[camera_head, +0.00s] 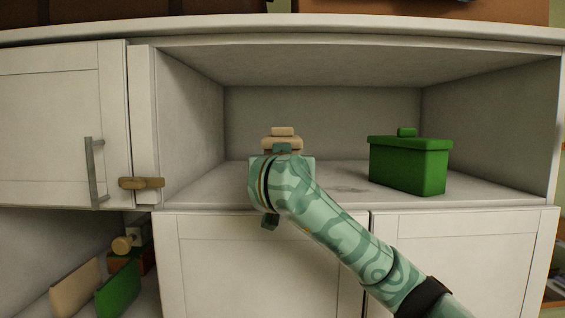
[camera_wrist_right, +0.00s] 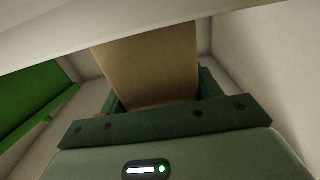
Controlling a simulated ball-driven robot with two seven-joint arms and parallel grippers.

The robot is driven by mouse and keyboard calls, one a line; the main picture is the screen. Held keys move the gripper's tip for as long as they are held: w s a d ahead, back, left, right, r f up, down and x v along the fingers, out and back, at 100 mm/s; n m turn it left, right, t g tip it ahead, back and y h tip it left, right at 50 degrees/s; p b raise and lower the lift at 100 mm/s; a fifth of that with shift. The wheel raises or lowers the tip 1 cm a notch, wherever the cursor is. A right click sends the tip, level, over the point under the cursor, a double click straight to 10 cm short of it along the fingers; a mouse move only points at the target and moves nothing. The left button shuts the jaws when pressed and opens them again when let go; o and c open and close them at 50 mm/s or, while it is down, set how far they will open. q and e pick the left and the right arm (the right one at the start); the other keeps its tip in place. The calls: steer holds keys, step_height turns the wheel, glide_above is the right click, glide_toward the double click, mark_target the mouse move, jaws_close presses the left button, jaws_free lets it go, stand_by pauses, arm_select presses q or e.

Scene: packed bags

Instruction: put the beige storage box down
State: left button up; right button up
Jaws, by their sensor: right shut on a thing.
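The beige storage box (camera_head: 282,140), with a small lid knob on top, is inside the open cabinet compartment, mostly hidden behind my right gripper (camera_head: 282,149). My right arm reaches in from the lower right. In the wrist view the beige box (camera_wrist_right: 150,65) fills the space between the fingers of my right gripper (camera_wrist_right: 160,95), which is shut on it. I cannot tell whether the box's underside touches the shelf. My left gripper is not in view.
A green lidded box (camera_head: 407,168) stands on the compartment floor (camera_head: 345,187) to the right, with bare shelf between. It also shows in the wrist view (camera_wrist_right: 30,95). A closed door (camera_head: 65,125) is at left. Beige and green boards (camera_head: 118,288) lean in the lower opening.

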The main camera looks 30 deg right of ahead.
steer(key=shift+s+d, duration=0.1)
steer(key=shift+s, duration=0.05)
steer(key=o, duration=0.6)
steer(key=shift+a, duration=0.35)
steer(key=shift+c, duration=0.2)
steer(key=o, duration=0.4)
steer(key=shift+a, duration=0.1)
steer(key=shift+d+r, duration=0.1)
steer(key=shift+d, duration=0.15)
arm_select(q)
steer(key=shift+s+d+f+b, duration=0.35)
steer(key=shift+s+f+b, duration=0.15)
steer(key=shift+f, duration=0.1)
arm_select(e)
steer(key=shift+v, duration=6)
